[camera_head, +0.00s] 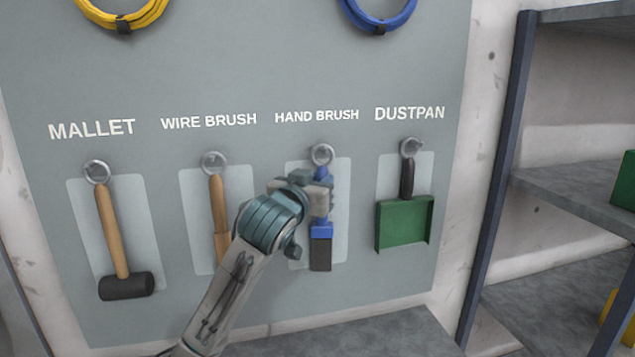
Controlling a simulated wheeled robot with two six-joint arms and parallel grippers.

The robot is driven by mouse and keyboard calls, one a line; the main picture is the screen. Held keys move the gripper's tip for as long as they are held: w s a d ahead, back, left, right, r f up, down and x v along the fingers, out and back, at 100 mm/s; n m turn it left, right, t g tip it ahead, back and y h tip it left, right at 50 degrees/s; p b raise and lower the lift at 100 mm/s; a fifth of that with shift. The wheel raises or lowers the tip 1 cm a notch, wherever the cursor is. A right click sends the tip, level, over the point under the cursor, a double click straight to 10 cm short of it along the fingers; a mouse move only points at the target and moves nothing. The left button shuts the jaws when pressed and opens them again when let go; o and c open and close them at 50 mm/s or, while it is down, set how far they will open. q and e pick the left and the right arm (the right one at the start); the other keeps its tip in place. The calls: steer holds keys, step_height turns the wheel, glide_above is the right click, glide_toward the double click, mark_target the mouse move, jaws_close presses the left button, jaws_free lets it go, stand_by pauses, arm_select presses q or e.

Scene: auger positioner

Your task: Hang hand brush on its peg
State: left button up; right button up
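The hand brush (321,232) is blue with dark bristles. It is upright against the grey board, bristles down, in front of the pale patch under the HAND BRUSH label. A metal ring (322,154) shows at its top, at the spot of the peg. I cannot tell whether the ring is on the peg, as the peg itself is too small to make out. My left gripper (319,196) comes in from the lower left and is shut on the brush's handle, hiding its middle. My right gripper is not in view.
A mallet (112,227), a wire brush (218,202) partly behind my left arm, and a green dustpan (405,222) hang on the board (240,70). Yellow and blue coils hang above. A shelf rack (497,170) stands at the right; a grey surface (380,335) lies below.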

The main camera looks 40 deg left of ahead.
arm_select(q)
steer(key=o, duration=0.4)
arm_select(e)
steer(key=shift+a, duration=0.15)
arm_select(q)
steer(key=shift+b+v, duration=5.35)
steer(key=shift+b, duration=0.5)
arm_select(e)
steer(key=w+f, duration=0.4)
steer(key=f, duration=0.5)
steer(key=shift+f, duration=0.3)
